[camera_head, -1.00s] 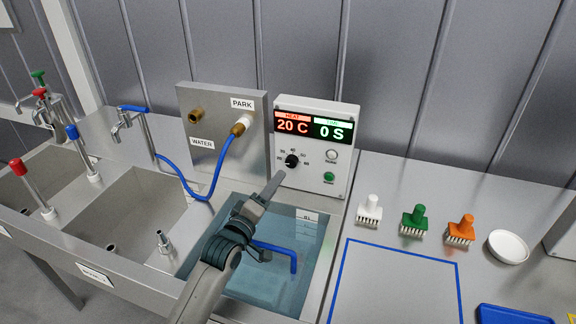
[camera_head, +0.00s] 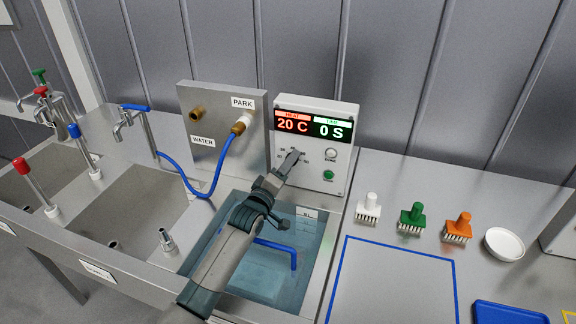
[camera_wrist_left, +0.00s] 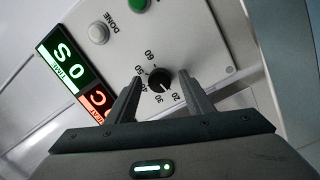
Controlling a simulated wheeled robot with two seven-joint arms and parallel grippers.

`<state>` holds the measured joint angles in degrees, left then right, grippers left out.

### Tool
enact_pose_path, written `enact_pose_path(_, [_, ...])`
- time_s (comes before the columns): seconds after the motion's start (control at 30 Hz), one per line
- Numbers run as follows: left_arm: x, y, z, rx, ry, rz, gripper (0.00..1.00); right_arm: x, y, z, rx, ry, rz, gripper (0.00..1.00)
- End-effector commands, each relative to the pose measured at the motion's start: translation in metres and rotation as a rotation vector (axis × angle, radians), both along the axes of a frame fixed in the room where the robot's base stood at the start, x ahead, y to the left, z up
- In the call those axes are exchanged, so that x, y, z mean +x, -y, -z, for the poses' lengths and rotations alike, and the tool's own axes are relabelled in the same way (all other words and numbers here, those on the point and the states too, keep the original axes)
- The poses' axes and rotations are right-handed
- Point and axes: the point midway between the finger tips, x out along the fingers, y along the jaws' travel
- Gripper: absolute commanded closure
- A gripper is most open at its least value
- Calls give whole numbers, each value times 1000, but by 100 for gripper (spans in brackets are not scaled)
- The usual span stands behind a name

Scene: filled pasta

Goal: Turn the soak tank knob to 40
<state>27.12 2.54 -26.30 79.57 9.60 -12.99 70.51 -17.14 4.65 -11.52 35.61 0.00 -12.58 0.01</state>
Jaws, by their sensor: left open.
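The soak tank knob (camera_wrist_left: 159,78) is small, round and black, on a pale control panel (camera_head: 341,183) behind the tank. In the wrist view it lies between my two finger tips, with a ring of numbers around it. My left gripper (camera_head: 293,155) is open in front of the panel and covers the knob in the head view. The wrist view shows a finger on each side of the knob; I cannot tell whether they touch it. The red heat display (camera_head: 292,124) reads 20 C. My right gripper is not in view.
The water-filled soak tank (camera_head: 318,240) is below my left arm, with a blue bent handle (camera_head: 293,262) in it. A green button (camera_head: 328,175) and a pale button (camera_head: 331,154) are right of the knob. A blue hose (camera_head: 213,185) hangs at left. Several brushes stand at right.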

Motion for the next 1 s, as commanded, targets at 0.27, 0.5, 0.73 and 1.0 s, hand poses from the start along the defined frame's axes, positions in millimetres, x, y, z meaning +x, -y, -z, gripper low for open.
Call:
enact_pose_path(0.27, [0, 0, 0, 0, 0, 0, 91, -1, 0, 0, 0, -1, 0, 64])
enact_pose_path(0.5, [0, 0, 0, 5, 1, 0, 94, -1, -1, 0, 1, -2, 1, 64])
enact_pose_path(0.73, [0, 0, -1, 52, 17, -1, 94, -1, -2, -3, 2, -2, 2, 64])
enact_pose_path(1.0, [0, -1, -2, 195, 63, 0, 94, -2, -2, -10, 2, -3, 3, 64])
